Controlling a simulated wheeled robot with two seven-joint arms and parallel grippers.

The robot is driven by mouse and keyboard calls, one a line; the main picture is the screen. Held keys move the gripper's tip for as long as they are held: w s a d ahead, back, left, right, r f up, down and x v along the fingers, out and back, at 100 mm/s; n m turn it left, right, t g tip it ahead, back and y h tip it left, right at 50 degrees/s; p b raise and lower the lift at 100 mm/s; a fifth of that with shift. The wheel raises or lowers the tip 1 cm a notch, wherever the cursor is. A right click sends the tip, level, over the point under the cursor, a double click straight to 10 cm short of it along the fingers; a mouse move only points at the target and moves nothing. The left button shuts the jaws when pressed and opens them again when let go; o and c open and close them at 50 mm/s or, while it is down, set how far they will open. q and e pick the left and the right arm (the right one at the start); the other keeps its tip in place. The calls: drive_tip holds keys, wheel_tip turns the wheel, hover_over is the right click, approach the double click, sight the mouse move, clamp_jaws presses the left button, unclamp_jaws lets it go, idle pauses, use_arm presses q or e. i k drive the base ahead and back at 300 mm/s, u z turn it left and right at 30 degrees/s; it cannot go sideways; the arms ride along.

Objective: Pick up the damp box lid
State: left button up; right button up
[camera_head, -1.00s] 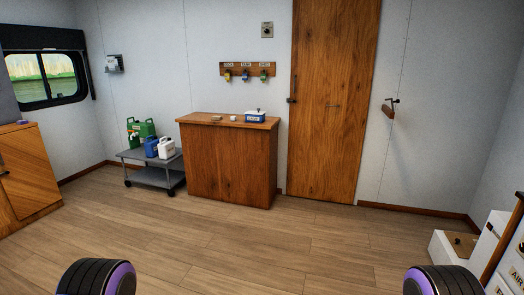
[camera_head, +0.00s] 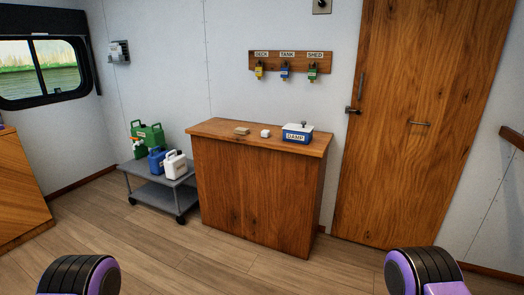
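The damp box (camera_head: 297,134) is a small blue box labelled DAMP at the right end of the wooden counter's top (camera_head: 225,128). Its white lid (camera_head: 299,127) sits on it, with a small dark knob on top. Two rounded black and purple parts of my arms show at the bottom left and bottom right. My grippers themselves are not in view, and nothing of mine is near the box.
A small white block (camera_head: 265,133) and a flat tan block (camera_head: 242,131) lie left of the box. A grey cart (camera_head: 150,194) with green, blue and white jugs stands left of the counter. Labelled keys hang on a rack (camera_head: 290,62) above. The floor before the counter is clear.

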sight(302, 127)
drive_tip(key=z, duration=0.35)
drive_tip(key=i, duration=2.15)
drive_tip(key=z, duration=0.4)
